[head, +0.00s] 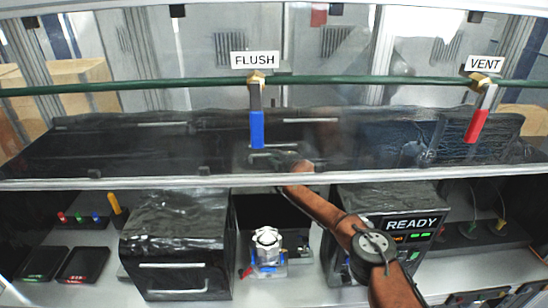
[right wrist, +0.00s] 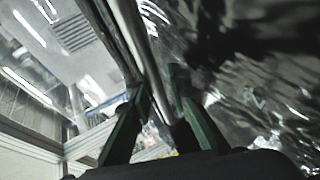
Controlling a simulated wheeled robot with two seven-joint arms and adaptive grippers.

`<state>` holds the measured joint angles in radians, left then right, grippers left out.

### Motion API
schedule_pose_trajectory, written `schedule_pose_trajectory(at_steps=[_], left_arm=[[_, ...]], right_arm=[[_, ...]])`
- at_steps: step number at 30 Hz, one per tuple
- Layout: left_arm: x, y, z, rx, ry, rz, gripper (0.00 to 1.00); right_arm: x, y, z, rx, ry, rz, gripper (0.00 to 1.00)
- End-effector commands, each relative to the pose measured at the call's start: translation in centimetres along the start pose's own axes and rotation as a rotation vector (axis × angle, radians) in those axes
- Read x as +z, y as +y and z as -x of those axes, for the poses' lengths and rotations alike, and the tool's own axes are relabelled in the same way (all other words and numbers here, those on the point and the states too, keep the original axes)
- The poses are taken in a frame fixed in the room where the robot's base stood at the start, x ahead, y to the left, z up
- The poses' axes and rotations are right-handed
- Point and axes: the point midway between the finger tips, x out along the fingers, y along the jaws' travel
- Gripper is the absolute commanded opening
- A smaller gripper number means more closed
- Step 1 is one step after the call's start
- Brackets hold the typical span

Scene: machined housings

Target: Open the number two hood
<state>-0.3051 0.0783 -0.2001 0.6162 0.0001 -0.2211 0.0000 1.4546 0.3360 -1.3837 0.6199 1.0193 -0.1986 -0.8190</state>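A wide dark glossy hood panel (head: 90,145) spans the bench behind the front rail, with thin pale handle bars (head: 310,120) on it. No hood number is legible in the head view. My right arm reaches up from the bottom right, and my right gripper (head: 278,160) is at the panel's lower middle, beside a short pale bar. In the right wrist view, two green fingers (right wrist: 160,108) stand apart, with a long silver-edged bar running between them. I cannot tell whether they touch it. A faint pale mark, perhaps a 2, shows on crinkled dark sheeting (right wrist: 235,110). My left gripper is not in view.
A green pipe (head: 170,84) crosses above, with a blue FLUSH lever (head: 257,128) close to my right gripper and a red VENT lever (head: 476,126). Below are a black box (head: 178,245), a machined housing (head: 267,245) and a READY unit (head: 411,224) beside my arm.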

Motion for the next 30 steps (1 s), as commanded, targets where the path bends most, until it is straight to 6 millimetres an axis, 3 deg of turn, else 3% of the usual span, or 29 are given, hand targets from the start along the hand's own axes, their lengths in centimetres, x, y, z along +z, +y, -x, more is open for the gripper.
schedule_pose_trajectory(at_steps=[6,10,13,17,30], left_arm=[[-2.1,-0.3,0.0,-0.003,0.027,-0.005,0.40],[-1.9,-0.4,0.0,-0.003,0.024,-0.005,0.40],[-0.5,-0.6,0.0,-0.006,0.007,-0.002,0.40],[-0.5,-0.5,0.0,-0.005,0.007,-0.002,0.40],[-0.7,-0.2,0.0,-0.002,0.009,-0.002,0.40]], right_arm=[[0.3,0.1,0.1,0.002,-0.003,-0.001,0.29],[0.4,0.1,0.2,0.002,-0.004,-0.001,0.29],[0.4,0.2,0.2,0.003,-0.004,-0.001,0.29],[0.4,0.0,0.4,-0.001,-0.002,-0.001,0.29],[0.5,0.0,4.6,0.000,-0.002,-0.003,0.29]])
